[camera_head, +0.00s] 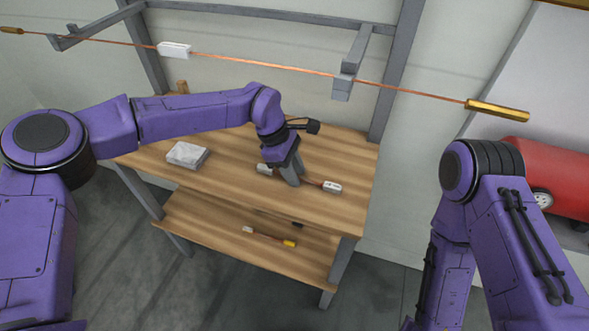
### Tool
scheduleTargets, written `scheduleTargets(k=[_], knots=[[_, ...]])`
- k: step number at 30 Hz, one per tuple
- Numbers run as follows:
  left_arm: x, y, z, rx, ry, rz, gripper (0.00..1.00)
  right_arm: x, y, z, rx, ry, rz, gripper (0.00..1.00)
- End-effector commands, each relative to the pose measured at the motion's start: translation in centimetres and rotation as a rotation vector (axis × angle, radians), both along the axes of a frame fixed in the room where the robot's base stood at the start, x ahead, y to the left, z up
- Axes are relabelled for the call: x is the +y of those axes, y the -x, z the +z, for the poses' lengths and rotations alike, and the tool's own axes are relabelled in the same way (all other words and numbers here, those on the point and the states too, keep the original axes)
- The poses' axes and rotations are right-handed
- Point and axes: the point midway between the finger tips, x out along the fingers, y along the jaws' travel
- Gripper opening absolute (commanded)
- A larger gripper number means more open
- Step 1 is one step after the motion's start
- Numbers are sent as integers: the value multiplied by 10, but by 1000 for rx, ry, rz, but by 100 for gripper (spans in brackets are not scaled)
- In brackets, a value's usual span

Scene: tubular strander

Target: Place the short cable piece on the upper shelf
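A cable piece with white end blocks (332,187) lies on or just above the wooden table top, the upper shelf (225,180). My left gripper (291,178) points down at its middle and hides part of it. I cannot tell whether the fingers are shut on it. A second cable piece, with a white end and a yellow end (268,237), lies on the lower shelf (200,226). My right gripper is out of view; only its arm shows at the right.
A long copper cable (265,66) with a white block (174,50) and brass ends hangs across the grey rack (355,55) behind the table. A grey-white block (187,154) lies on the table top at left.

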Motion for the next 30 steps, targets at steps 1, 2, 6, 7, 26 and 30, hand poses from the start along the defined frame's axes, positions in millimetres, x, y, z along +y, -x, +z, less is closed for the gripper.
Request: scheduleTargets(k=[1, 2, 6, 7, 26, 30], knots=[[0, 0, 0, 0, 0, 0, 33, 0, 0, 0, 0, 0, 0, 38], [0, 0, 0, 0, 0, 0, 33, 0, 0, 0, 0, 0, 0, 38], [2, -2, 7, -3, 1, 1, 33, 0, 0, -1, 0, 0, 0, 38], [4, -2, 11, -4, 1, 2, 33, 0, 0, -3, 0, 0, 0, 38], [126, -41, 48, 0, 0, 2, 33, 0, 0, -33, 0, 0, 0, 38], [133, -43, 49, 0, 0, 1, 33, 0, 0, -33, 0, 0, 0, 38]])
